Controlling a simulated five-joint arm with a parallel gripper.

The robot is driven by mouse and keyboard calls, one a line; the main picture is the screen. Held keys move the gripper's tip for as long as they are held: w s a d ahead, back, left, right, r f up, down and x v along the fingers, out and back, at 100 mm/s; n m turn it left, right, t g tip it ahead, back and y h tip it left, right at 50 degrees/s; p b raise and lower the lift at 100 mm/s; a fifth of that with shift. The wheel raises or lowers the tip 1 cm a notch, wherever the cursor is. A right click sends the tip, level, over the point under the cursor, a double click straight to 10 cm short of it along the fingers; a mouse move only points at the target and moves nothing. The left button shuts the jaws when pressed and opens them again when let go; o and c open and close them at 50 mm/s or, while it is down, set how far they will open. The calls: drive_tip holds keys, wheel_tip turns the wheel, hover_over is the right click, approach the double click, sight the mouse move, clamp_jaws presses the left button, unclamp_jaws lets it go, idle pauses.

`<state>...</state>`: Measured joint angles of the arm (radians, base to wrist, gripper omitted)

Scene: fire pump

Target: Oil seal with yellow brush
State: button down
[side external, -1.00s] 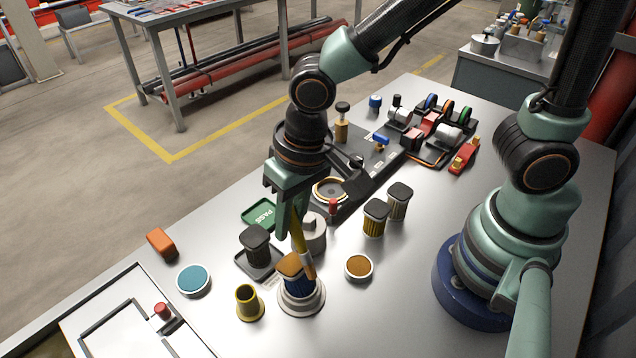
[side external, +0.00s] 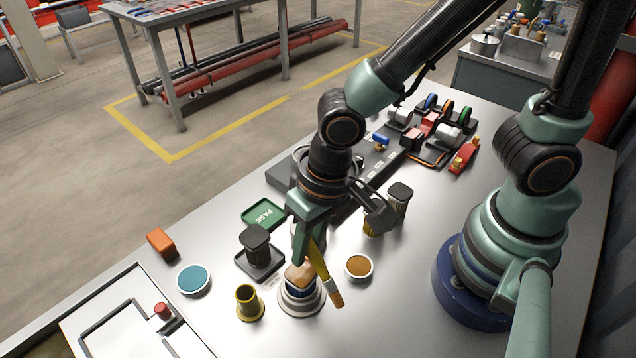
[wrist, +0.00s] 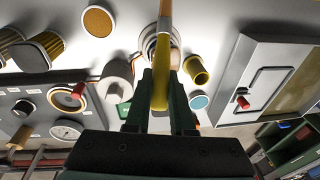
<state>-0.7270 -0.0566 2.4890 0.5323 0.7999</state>
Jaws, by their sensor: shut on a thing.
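My gripper (side external: 308,238) is shut on the yellow brush (side external: 319,262), which slants down to the right. The handle also shows between my fingers in the wrist view (wrist: 160,88). The brush's brown tip (side external: 337,298) is right of a pale ringed stand (side external: 303,305) holding a blue, tan-topped part (side external: 300,275). The handle partly covers that part. I cannot tell how high the tip is above the table. A round dish with amber contents (side external: 358,267) is up and right of the tip, apart from it. I cannot make out which part is the oil seal.
A teal-topped dish (side external: 194,279), yellow cup (side external: 248,302) and dark-capped filter on a tray (side external: 256,248) stand left. A green PASS plate (side external: 263,214) lies behind. Another capped filter (side external: 399,197) stands right. The table front right of the brush is clear.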

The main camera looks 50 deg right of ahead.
drive_tip(key=shift+a, duration=0.55)
drive_tip(key=w+r, duration=0.2)
drive_tip(key=w, duration=0.5)
drive_tip(key=s, duration=0.1)
drive_tip(key=s+f, duration=0.1)
drive_tip(key=s, duration=0.1)
drive_tip(key=s+f, duration=0.1)
drive_tip(key=s, duration=0.1)
drive_tip(key=shift+s+d, duration=0.15)
drive_tip(key=shift+s, duration=0.8)
wheel_tip(320, 180, up, 12)
drive_tip(key=shift+w, duration=0.1)
